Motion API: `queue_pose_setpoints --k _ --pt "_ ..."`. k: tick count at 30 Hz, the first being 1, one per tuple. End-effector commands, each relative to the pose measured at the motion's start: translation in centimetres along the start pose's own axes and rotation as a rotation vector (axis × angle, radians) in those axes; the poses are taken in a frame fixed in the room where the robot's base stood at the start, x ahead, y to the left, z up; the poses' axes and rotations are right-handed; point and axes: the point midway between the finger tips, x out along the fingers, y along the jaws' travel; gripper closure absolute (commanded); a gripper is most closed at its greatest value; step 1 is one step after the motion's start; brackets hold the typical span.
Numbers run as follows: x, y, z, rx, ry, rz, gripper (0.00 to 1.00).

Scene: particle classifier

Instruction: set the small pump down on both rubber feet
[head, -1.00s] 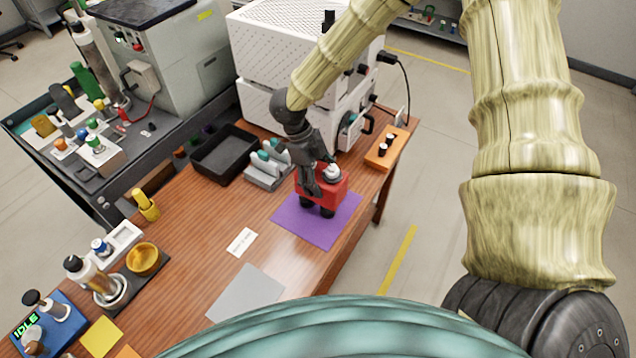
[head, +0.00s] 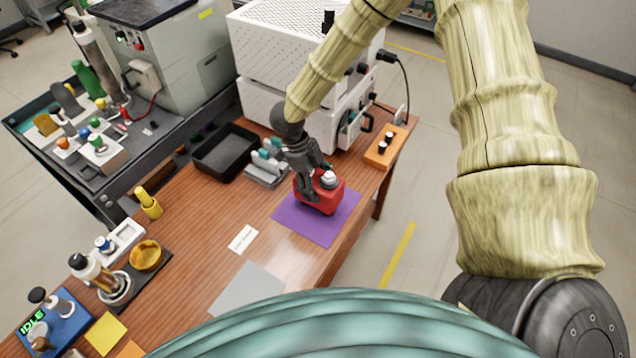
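The small pump is a red block (head: 327,201) with a pale round cap on top. It is at the purple mat (head: 302,229) on the wooden bench, low over or on it. It looks slightly tilted, and its dark feet do not show clearly now. My gripper (head: 309,196) comes down from the upper left, with its dark fingers against the pump's left and near side. It appears shut on the pump. The far finger is mostly hidden, and contact between pump and mat cannot be made out.
A white instrument (head: 285,45) stands close behind my gripper. An orange block (head: 384,153) is at the right bench edge. A grey rack (head: 265,167) and black tray (head: 222,155) are to the left. The bench around the white card (head: 242,239) is mostly clear.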

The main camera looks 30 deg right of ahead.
Motion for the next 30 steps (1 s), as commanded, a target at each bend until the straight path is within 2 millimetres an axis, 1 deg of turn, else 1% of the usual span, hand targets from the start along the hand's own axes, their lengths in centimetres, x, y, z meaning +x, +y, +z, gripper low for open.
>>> queue_pose_setpoints --k 1,3,4,14,18,20,23,30 --pt "0.0 0.0 0.0 0.0 0.0 0.0 0.23" --pt "0.0 0.0 0.0 0.0 0.0 0.0 0.11" --pt "0.0 0.0 0.0 0.0 0.0 0.0 0.09" --pt "-0.1 0.0 0.0 0.0 0.0 0.0 0.09" --pt "-0.6 0.0 -0.1 0.001 -0.002 0.0 0.09" --pt "-1.2 0.0 0.0 0.001 -0.003 0.0 0.09" --pt "-2.7 -0.1 0.0 0.002 -0.004 0.0 0.09" --pt "-7.2 -0.1 0.0 0.002 -0.004 0.0 0.09"
